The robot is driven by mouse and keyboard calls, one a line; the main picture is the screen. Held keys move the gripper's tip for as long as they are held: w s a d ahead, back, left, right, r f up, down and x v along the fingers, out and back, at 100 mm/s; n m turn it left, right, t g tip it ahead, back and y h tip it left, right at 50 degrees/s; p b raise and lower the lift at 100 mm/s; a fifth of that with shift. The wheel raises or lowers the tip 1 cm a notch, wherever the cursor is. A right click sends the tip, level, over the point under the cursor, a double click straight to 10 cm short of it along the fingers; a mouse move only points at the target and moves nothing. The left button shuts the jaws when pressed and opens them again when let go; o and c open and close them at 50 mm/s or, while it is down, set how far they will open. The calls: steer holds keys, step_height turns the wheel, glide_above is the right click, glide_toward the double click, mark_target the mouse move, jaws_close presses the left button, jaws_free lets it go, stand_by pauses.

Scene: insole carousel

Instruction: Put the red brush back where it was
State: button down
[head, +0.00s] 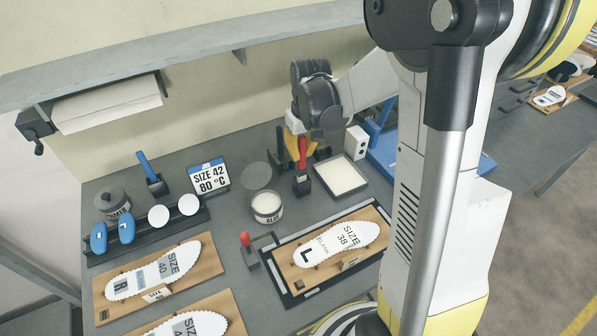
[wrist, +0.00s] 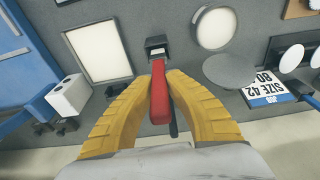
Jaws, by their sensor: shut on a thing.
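The red brush (head: 302,152) is upright beside the glue pot, in the head view. My gripper (head: 297,138) has its yellow fingers shut on the brush's red handle. In the wrist view the red handle (wrist: 159,97) is between the two yellow fingers (wrist: 159,85). A black block-like holder (head: 301,187) is directly at the brush's lower end; it also shows in the wrist view (wrist: 157,46). I cannot tell how deep the brush's lower end sits in it, or whether it is just above. The bristles are hidden.
The open glue pot (head: 267,208) and its grey lid (head: 257,176) are to the left. A white-topped tray (head: 341,176) is close on the right. A blue brush (head: 149,168) stands in a black holder near the size sign (head: 209,176). A red-knobbed post (head: 247,247) is nearer the front.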

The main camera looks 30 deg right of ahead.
mark_target(301, 164)
steer(key=shift+f+b, duration=0.6)
steer(key=shift+f, duration=1.8)
steer(key=shift+f, duration=0.2)
steer(key=c, duration=1.5)
jaws_free()
steer(key=shift+r, duration=0.15)
